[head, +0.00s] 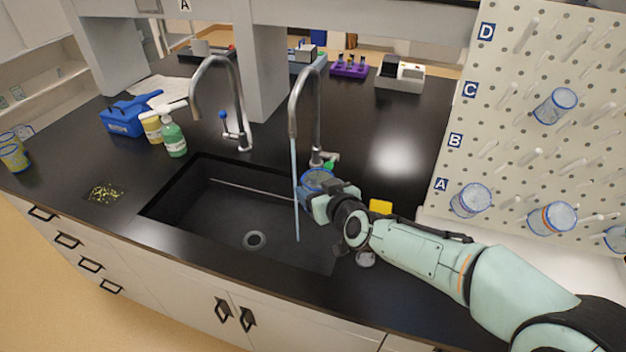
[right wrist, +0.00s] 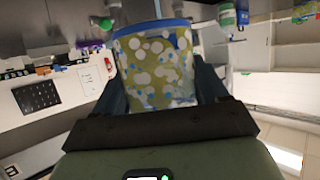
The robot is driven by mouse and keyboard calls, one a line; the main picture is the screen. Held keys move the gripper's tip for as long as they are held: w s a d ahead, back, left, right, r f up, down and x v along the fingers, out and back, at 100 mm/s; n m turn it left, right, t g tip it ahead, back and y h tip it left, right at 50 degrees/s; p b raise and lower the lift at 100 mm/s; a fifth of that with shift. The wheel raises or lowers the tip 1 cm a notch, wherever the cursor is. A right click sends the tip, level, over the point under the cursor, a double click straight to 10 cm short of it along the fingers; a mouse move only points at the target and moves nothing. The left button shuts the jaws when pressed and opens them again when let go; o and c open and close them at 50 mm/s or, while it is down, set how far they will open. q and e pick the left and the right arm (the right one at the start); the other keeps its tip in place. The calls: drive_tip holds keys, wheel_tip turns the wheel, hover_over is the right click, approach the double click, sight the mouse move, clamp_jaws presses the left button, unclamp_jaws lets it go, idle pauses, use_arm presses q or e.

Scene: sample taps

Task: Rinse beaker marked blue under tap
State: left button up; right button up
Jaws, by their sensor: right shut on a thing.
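My right gripper (head: 312,192) is shut on a beaker (head: 318,178) with a blue rim, above the right part of the sink. In the right wrist view the beaker (right wrist: 157,68) sits between the fingers. Its wall is yellowish with white spots and blue specks. The right tap (head: 305,100) has a curved grey spout, and a thin blue stream of water (head: 295,205) falls from it into the sink (head: 190,215). The stream passes close by the left side of the beaker; I cannot tell whether it touches it. My left gripper is out of view.
A second tap (head: 218,90) with a blue handle stands left. A pegboard (head: 500,130) at right holds several beakers, one with an orange band (head: 551,218). A green bottle (head: 173,138) and blue box (head: 124,116) stand left. Yellow-stained beakers (head: 13,155) stand far left.

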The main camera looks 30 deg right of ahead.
drive_tip(key=shift+w+f, duration=0.3)
drive_tip(key=shift+w, duration=0.3)
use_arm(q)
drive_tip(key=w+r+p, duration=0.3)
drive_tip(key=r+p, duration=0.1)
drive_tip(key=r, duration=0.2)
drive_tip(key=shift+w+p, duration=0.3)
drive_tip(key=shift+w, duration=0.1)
use_arm(e)
drive_tip(key=w+r+x, duration=0.1)
drive_tip(key=r+x, duration=0.1)
drive_tip(key=x, duration=0.9)
drive_tip(key=shift+w, duration=0.2)
idle(1.4)
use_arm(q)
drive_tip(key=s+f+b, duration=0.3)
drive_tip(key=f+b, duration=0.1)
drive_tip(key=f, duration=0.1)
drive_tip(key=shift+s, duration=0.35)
use_arm(e)
drive_tip(key=shift+s+f+v, duration=0.15)
drive_tip(key=shift+f+v, duration=0.25)
drive_tip(key=shift+v, duration=2)
drive_tip(key=shift+s+f+v, duration=0.2)
drive_tip(key=shift+f+v, duration=0.2)
drive_tip(key=shift+v, duration=2)
drive_tip(key=shift+s+f+v, duration=0.15)
drive_tip(key=shift+f+v, duration=0.25)
drive_tip(key=shift+v, duration=2)
